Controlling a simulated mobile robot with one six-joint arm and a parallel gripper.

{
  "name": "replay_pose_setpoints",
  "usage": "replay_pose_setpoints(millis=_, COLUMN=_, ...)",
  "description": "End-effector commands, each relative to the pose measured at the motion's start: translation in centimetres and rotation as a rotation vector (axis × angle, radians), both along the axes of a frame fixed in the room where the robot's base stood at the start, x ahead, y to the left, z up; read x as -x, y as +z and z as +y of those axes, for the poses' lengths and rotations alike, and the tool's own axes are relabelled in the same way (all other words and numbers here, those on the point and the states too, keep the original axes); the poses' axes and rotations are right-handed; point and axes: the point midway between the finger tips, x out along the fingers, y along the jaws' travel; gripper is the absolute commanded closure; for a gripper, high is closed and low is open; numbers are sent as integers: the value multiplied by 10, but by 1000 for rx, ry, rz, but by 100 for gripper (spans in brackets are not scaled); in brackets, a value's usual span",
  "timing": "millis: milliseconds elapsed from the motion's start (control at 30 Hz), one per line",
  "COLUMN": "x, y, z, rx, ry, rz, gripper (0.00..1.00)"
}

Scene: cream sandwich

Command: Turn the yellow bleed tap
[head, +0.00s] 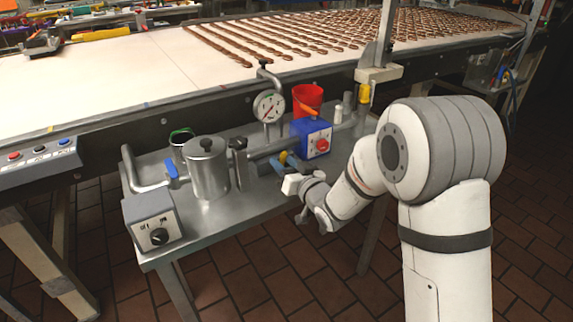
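My gripper (287,164) reaches over the right part of the steel bench, just below the blue box. Its white wrist and palm show, but its fingertips are small and crowded against the pipework. A small yellow patch (283,157) shows at the fingertips; it may be the yellow bleed tap. I cannot tell whether the fingers touch it or are shut on it. Another yellow part (364,94) hangs under the post bracket, farther back and well apart from my gripper.
A conveyor (130,75) runs behind. The tiled floor in front is clear.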

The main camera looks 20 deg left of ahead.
Motion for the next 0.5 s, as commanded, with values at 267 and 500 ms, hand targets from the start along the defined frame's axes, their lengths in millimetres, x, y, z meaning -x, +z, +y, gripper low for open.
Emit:
replay_pose_setpoints(millis=267, x=0, y=0, z=0, rx=0, ry=0, rz=0, gripper=82)
replay_pose_setpoints(millis=500, x=0, y=0, z=-1, rx=0, ry=0, rz=0, gripper=100)
